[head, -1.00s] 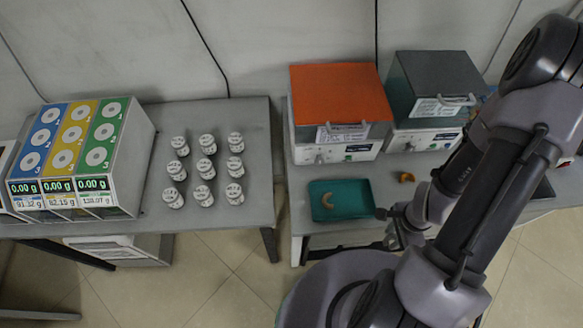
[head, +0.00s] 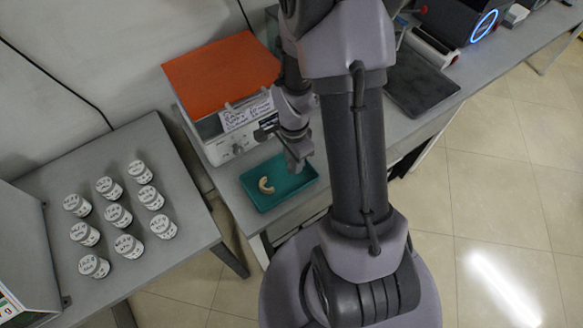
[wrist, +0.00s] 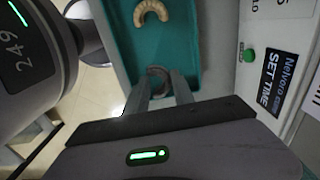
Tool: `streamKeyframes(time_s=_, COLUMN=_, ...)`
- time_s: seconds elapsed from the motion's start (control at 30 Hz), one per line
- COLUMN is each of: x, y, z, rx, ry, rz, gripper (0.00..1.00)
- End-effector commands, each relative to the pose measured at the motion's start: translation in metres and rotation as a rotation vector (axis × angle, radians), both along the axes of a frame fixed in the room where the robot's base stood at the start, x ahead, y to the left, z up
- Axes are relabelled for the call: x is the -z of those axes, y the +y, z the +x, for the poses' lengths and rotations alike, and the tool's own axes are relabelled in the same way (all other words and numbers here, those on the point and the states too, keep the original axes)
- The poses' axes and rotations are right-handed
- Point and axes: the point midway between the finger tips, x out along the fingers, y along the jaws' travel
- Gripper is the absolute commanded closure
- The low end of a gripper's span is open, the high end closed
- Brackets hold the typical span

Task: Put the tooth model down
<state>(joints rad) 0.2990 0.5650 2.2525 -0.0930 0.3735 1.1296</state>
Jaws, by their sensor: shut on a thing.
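My gripper (head: 298,166) is over the right part of the teal tray (head: 288,200). In the wrist view its two fingers (wrist: 162,92) are shut on a small dark, curved piece (wrist: 157,72), which looks like an arch-shaped tooth model. The fingers partly cover it, and I cannot tell whether it touches the tray floor. Another tooth model, a beige arch (head: 265,186), lies in the left part of the tray. It also shows at the top of the wrist view (wrist: 151,11).
An orange-topped device (head: 222,75) stands right behind the tray. A table with several white-lidded jars (head: 117,215) is at left, across a gap. A dark flat plate (head: 421,84) lies on the bench at right. The tray's middle looks clear.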

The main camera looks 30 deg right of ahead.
Motion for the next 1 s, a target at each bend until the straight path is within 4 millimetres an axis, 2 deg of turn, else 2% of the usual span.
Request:
streamKeyframes(time_s=0.07, x=0.005, y=0.002, z=0.005, rx=0.001, ry=0.001, rz=0.000, gripper=1.00)
streamKeyframes(time_s=0.23, x=0.037, y=0.002, z=0.005, rx=0.002, ry=0.002, rz=0.001, gripper=1.00)
streamKeyframes(time_s=0.57, x=0.039, y=0.001, z=0.005, rx=0.002, ry=0.000, rz=0.000, gripper=1.00)
streamKeyframes(time_s=0.6, x=0.040, y=0.001, z=0.005, rx=0.001, ry=0.000, rz=0.000, gripper=0.68)
streamKeyframes(time_s=0.7, x=0.038, y=0.001, z=0.005, rx=0.001, ry=0.000, rz=0.000, gripper=0.49)
streamKeyframes(time_s=1.0, x=0.037, y=0.001, z=0.005, rx=0.001, ry=0.000, rz=0.000, gripper=0.48)
